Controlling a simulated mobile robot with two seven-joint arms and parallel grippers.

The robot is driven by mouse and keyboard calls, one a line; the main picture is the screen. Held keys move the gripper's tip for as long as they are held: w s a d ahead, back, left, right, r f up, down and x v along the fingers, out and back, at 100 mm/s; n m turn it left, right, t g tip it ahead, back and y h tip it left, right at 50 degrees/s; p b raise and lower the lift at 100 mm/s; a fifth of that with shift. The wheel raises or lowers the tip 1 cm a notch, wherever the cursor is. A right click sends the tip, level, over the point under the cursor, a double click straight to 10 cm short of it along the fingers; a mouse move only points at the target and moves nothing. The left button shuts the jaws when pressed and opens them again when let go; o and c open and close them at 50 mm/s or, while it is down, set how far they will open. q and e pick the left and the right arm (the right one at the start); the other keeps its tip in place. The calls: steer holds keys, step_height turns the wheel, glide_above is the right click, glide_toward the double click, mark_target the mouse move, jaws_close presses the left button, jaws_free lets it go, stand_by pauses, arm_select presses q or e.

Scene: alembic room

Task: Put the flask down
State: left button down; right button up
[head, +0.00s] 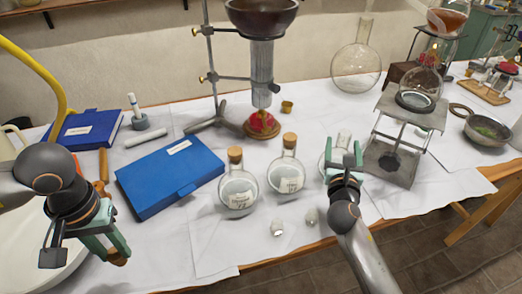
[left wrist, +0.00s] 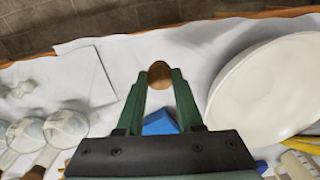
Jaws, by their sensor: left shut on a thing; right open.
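Two round glass flasks with cork stoppers and labels, the left flask (head: 238,192) and the middle flask (head: 288,178), stand on the white-covered table. A third clear flask (head: 343,139) is to their right, mostly hidden behind my right gripper (head: 344,164); no cork shows on it. My right gripper is open at this flask; I cannot tell whether they touch. My left gripper (head: 117,256) is shut on a small brown cork-like piece, which shows between its fingertips in the left wrist view (left wrist: 160,72). It is above the table's front left, beside the white basin (head: 25,272).
A blue book (head: 170,176) lies left of the flasks. Two small whitish pieces (head: 277,227) (head: 311,215) lie near the front edge. A metal stand (head: 390,160) is at the right, and a burner stand (head: 262,125) behind. Bare cloth lies in front of the book.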

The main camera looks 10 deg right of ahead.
mark_target(114, 253)
arm_select(q)
steer(key=shift+r, duration=0.1)
arm_select(e)
steer(key=v, duration=0.7)
steer(key=shift+s, duration=0.2)
arm_select(q)
steer(key=shift+r, duration=0.1)
arm_select(e)
steer(key=shift+a, duration=0.1)
arm_select(q)
steer(key=shift+r+p, duration=1.05)
steer(key=shift+r, duration=0.9)
arm_select(e)
step_height(114, 253, up, 2)
